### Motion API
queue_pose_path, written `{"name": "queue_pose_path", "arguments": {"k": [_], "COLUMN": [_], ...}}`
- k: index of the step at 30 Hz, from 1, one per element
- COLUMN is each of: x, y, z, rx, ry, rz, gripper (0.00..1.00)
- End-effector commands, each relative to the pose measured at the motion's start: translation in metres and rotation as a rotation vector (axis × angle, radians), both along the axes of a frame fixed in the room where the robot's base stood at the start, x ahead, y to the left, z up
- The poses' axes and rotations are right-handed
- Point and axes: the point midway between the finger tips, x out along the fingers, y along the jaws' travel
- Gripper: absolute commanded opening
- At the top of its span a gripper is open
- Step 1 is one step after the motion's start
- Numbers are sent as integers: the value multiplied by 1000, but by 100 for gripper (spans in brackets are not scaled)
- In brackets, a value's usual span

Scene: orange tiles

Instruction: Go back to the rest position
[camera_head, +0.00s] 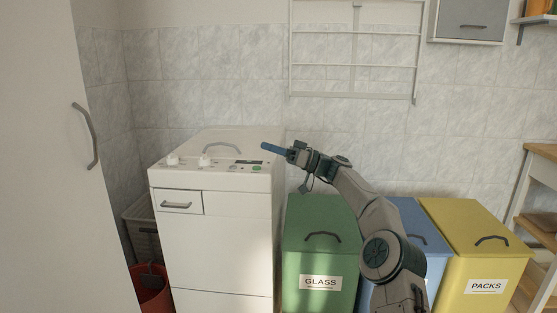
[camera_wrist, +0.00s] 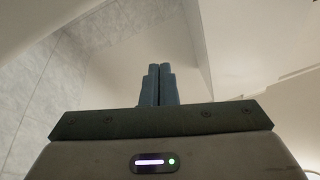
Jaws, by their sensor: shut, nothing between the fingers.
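My gripper (camera_head: 271,148) shows in the head view at the end of my raised arm, above the right edge of the white washing machine (camera_head: 222,235). Its blue fingers point left and look apart from the machine's top. In the wrist view the two fingers of my gripper (camera_wrist: 158,84) are close together, with nothing held between them. My arm hides parts of the green and blue bins.
A green GLASS bin (camera_head: 303,232), a blue bin (camera_head: 430,238) and a yellow PACKS bin (camera_head: 480,235) stand right of the machine. A white cabinet door (camera_head: 60,200) is at left, a drying rack (camera_head: 352,97) on the wall, a wooden shelf (camera_head: 541,152) at right.

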Motion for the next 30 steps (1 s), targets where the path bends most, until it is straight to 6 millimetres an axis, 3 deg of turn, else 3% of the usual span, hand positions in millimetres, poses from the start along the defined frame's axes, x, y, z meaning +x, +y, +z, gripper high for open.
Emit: {"name": "queue_pose_path", "arguments": {"k": [1,6,9,13,20,26,30], "x": [-10,-50,-78,-113,-176,-233,-276], "y": [16,68,87,96,74,27,-15], "z": [14,30,33,32,32,38,46], "rx": [-55,-300,-462,-662,-972,-1179,-1284], "ry": [23,148,231,335,510,652,744], "rz": [22,79,81,51,-87,-270,-420], "gripper": [0,0,0,0,0,0,0]}}
